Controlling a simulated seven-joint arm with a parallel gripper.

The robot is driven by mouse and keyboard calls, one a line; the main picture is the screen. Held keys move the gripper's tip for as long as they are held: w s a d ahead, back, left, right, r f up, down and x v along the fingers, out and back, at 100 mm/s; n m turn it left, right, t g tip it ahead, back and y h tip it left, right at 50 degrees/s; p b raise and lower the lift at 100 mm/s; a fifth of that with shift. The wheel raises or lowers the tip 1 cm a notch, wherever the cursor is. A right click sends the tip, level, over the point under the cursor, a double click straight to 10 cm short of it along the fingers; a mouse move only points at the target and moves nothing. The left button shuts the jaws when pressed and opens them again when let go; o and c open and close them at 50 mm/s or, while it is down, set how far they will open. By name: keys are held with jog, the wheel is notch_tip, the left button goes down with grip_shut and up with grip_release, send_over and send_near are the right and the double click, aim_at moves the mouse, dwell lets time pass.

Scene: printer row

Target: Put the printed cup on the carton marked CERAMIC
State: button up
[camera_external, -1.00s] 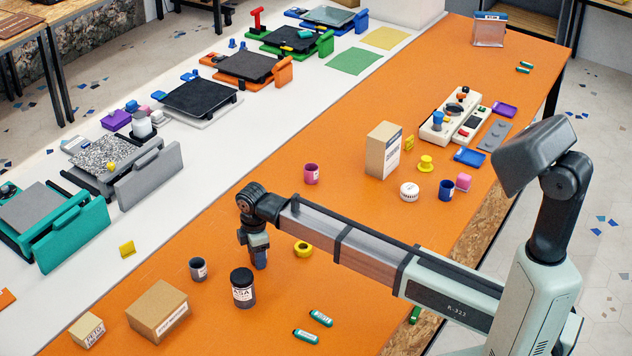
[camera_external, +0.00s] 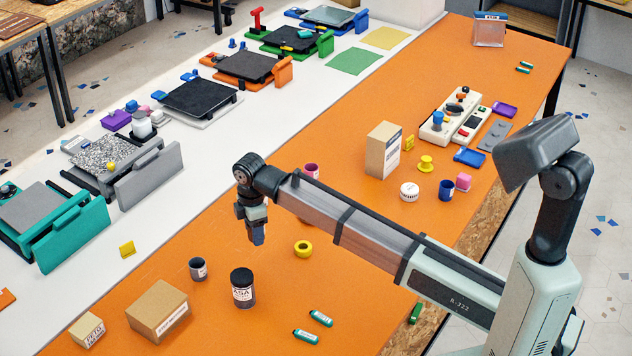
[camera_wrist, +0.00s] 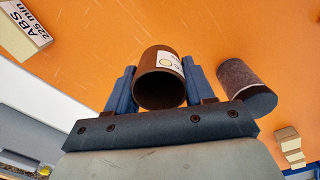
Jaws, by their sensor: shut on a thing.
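In the wrist view a dark brown cup (camera_wrist: 161,88) with a white label sits between the two blue fingers of my gripper (camera_wrist: 161,92), its mouth toward the camera. In the external view my gripper (camera_external: 257,238) is shut and hangs above the orange table; I cannot make out the cup there. Three cartons stand on the table: a tall one (camera_external: 376,152) at the back, a wide one (camera_external: 152,306) at the front left, and a small one (camera_external: 84,327) beside it. Their labels are too small to read surely, so I cannot tell which is marked CERAMIC.
A dark grey cup (camera_external: 198,270) and a black-lidded ASA jar (camera_external: 242,290) stand left of centre. Printers line the white bench.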

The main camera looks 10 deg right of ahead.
jog(key=shift+w+d+r, duration=0.1)
jog(key=shift+r, duration=0.4)
jog(key=w+d+r+m, duration=0.2)
jog(key=w+d+m, duration=0.1)
jog(key=w+d, duration=0.9)
notch_tip(320, 180, up, 13)
jog(key=n, duration=0.2)
send_over(383, 131)
jog(key=shift+d+f, duration=0.1)
jog(key=shift+f, duration=4.8)
jog(key=o, duration=1)
jog(key=shift+f, duration=0.1)
